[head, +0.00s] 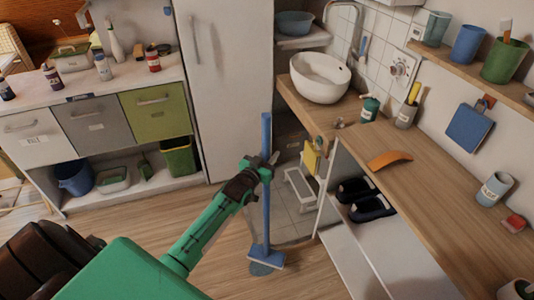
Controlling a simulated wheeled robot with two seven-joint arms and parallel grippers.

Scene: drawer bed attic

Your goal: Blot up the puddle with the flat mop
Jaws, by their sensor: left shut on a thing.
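The flat mop (266,215) has a long blue handle and a flat blue head. It stands nearly upright in the middle of the head view. My left gripper (266,166) is shut on its handle, in the upper part. The mop head is low, at or just above the wooden floor; I cannot tell if it touches. The puddle (261,270) is a small grey-blue patch on the floor at the mop head's near side. The head covers or overlaps its far part. My right gripper is not in view.
A wooden counter (437,182) with a white basin (319,77) runs along the right. Below it are dark slippers (371,207) on a shelf. A white step stool (302,190) stands behind the mop. Drawers (157,110) line the left. Floor left of the mop is clear.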

